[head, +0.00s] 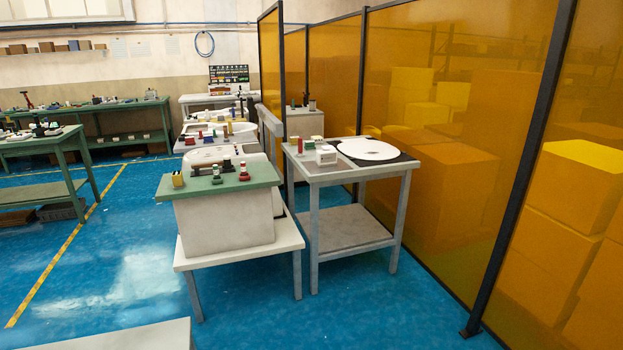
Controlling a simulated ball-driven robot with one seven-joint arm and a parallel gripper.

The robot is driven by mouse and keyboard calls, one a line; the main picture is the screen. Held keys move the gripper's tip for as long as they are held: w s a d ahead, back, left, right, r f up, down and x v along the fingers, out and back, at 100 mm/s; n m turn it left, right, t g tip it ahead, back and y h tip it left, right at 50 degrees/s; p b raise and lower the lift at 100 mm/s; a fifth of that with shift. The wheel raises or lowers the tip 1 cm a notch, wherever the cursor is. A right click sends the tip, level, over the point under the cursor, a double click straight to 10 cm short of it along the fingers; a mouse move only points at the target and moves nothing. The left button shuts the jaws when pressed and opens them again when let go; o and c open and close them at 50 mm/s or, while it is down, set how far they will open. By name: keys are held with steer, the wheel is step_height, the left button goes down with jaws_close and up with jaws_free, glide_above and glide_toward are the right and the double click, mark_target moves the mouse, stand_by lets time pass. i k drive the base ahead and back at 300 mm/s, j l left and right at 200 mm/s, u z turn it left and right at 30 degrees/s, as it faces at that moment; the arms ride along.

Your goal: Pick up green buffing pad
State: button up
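No thing in the head view is clear enough for me to name it surely as the green buffing pad. A small green item (217,178) stands on the green top (262,171) of a white block, near a red item (243,174). Another small item with a green upper part (317,140) stands on the grey table (315,176) to the right, behind a small white box (326,155). All of these are small and distant. My gripper is not in view.
The white block (226,225) rests on a low white table (288,240). A white disc (368,149) lies on the grey table. Amber panels (420,210) with dark posts close off the right. Green workbenches (85,145) stand at left.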

mark_target(309, 145)
steer(key=i, duration=3.1)
steer(key=u, duration=0.05)
